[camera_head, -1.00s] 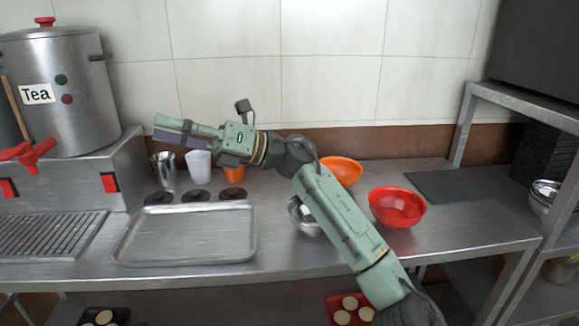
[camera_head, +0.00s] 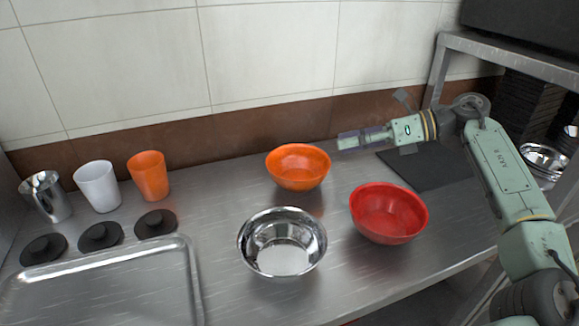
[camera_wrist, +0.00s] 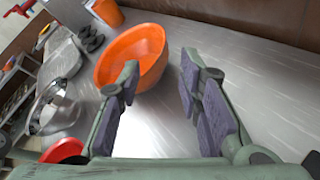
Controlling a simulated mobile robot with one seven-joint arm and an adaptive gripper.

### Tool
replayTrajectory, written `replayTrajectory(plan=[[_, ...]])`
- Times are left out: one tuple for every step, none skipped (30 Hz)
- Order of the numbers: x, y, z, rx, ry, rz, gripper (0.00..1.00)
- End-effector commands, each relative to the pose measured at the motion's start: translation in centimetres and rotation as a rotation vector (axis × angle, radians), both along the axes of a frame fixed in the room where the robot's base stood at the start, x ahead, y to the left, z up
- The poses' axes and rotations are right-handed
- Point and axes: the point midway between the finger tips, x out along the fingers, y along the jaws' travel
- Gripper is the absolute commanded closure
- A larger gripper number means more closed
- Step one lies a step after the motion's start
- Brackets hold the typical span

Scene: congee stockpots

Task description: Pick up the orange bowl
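The orange bowl (camera_head: 298,166) stands upright on the steel counter near the back wall, in the middle of the head view. It looks empty. My gripper (camera_head: 342,141) is to the right of the bowl and above the counter, pointing left. In the wrist view, my gripper (camera_wrist: 160,95) is open, with two separated fingers and nothing between them. The orange bowl (camera_wrist: 133,55) shows there beyond the left finger, which covers part of its rim. The bowl appears apart from the fingers.
A red bowl (camera_head: 388,212) and a steel bowl (camera_head: 282,243) stand in front of the orange bowl. An orange cup (camera_head: 149,176), a white cup (camera_head: 98,186), a steel cup (camera_head: 46,196) and a tray (camera_head: 190,285) are at left. A dark mat (camera_head: 440,168) lies at right.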

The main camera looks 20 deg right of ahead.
Motion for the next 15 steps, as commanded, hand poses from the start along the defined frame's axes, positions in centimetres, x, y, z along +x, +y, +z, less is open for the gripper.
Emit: replayTrajectory(plan=[[-0.1, -0.1, -0.3, -0.005, 0.004, -0.003, 0.67], [-0.1, 0.1, -0.4, -0.007, 0.005, -0.003, 0.67], [0.1, 0.5, -0.6, -0.008, 0.006, -0.004, 0.67], [0.3, 0.9, -0.7, -0.007, 0.006, -0.003, 0.67], [0.5, 1.4, -0.8, -0.008, 0.005, -0.002, 0.67], [0.8, 2.0, -1.0, -0.006, 0.005, -0.002, 0.67], [1.0, 2.4, -1.2, -0.006, 0.006, -0.002, 0.67], [1.2, 2.8, -1.3, -0.006, 0.005, -0.002, 0.67], [1.5, 3.2, -1.5, -0.006, 0.004, -0.003, 0.67], [1.6, 3.4, -1.6, -0.006, 0.004, -0.003, 0.67], [1.7, 3.7, -1.8, -0.006, 0.004, -0.003, 0.67], [1.8, 3.9, -1.9, -0.005, 0.004, -0.004, 0.67], [1.9, 4.0, -2.0, -0.006, 0.004, -0.005, 0.67], [2.0, 4.1, -2.0, -0.006, 0.004, -0.005, 0.67], [2.2, 4.4, -2.1, -0.005, 0.004, -0.004, 0.67]])
